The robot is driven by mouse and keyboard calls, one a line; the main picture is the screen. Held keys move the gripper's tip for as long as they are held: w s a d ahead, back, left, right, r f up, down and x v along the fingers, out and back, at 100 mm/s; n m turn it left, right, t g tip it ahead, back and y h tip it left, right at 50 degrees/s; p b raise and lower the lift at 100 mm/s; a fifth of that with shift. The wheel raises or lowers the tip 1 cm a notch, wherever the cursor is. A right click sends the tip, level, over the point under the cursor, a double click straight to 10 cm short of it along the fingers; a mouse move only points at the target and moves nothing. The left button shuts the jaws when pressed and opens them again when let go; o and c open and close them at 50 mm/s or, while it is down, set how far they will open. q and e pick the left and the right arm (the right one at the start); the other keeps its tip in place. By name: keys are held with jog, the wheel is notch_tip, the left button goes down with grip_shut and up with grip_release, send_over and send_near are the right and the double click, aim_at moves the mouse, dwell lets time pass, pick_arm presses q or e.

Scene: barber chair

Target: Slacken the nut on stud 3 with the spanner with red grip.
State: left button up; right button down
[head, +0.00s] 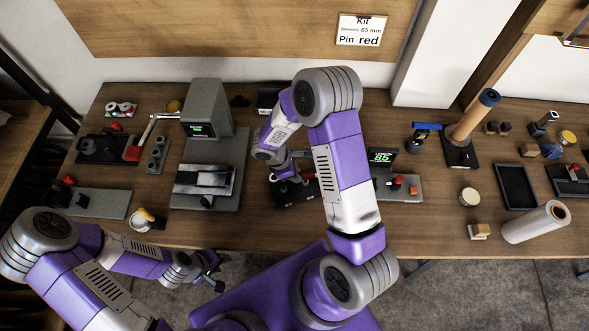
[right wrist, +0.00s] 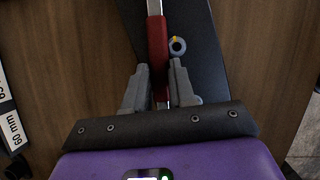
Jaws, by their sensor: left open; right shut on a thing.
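My right gripper (right wrist: 160,85) is shut on the red grip of the spanner (right wrist: 157,45), whose silver shank runs out of the top of the right wrist view. The spanner's working end is out of that view. Beside the grip, a grey ring with a yellow mark (right wrist: 177,46) shows over a dark plate (right wrist: 200,30); I cannot tell which stud it belongs to. In the head view my right arm hides much of this area, over a black block (head: 291,193). My left gripper (head: 213,284) is open and empty in front of the table's front edge.
A grey press-like machine (head: 207,105) stands left of my right arm. Another red-ended tool (head: 133,153) lies further left. A green display (head: 381,158), a leaning wooden post (head: 470,120), a black tray (head: 515,187) and a white roll (head: 537,222) are at right.

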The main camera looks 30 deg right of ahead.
aim_at(303, 191)
jog(key=shift+s+a+n, duration=0.25)
jog(key=shift+s+n, duration=0.3)
jog(key=shift+n, duration=0.05)
jog(key=shift+s+a+f+n+t+b, duration=0.15)
jog(key=shift+s+n+t+b, duration=0.4)
jog(key=shift+s+n+b, duration=0.55)
jog(key=shift+s+a+r+n+t+b, duration=0.1)
jog(key=shift+s+a+n+t+b, duration=0.15)
jog(key=shift+s+n+t+b, duration=0.55)
jog(key=shift+s+n+g+b, duration=0.2)
jog(key=shift+n+g+b, duration=0.05)
jog(key=shift+n+b, duration=0.15)
jog(key=shift+w+r+p, duration=0.1)
jog(key=shift+r+p, duration=0.5)
jog(key=shift+r, duration=0.1)
jog(key=shift+r+p, duration=0.4)
jog(key=shift+r, duration=0.45)
